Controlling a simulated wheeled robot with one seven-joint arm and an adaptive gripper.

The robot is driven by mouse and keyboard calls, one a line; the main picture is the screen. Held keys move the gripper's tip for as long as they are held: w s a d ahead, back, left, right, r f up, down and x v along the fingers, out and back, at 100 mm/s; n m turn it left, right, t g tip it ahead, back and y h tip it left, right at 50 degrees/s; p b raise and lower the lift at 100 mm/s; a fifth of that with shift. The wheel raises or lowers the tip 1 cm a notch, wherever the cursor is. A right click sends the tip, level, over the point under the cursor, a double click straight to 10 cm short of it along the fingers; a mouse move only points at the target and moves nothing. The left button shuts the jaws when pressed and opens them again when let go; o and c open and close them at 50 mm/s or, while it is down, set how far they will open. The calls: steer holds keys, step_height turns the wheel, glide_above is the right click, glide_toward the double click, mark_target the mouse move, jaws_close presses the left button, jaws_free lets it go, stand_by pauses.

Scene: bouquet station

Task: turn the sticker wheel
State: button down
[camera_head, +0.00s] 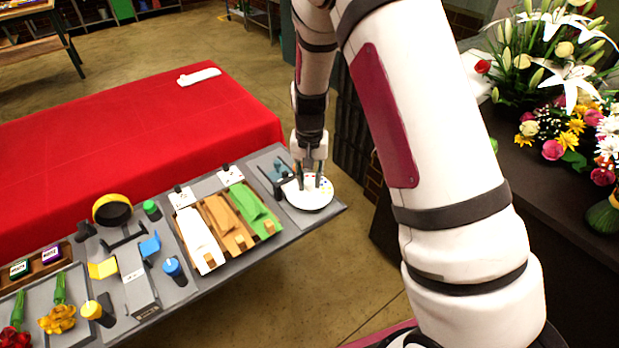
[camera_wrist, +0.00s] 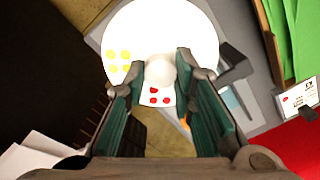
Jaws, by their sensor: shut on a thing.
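The sticker wheel is a white round disc (camera_head: 308,201) with small coloured dots at the far right end of the grey station. In the wrist view the disc (camera_wrist: 195,28) shows yellow dots and red dots on it, with a white knob (camera_wrist: 160,71) near its edge. My gripper (camera_head: 312,180) points down over the disc. In the wrist view my gripper (camera_wrist: 160,75) has its two green-padded fingers on either side of the white knob, shut on it.
A wooden tray (camera_head: 238,252) with white, brown and green sheets stands left of the wheel. Tools, bottles and flowers crowd the station's left. A red-covered table (camera_head: 120,130) lies behind. A flower display (camera_head: 565,110) stands at right.

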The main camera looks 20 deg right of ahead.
mark_target(309, 181)
steer(key=c, duration=1.3)
jaws_free()
step_height(309, 181, up, 12)
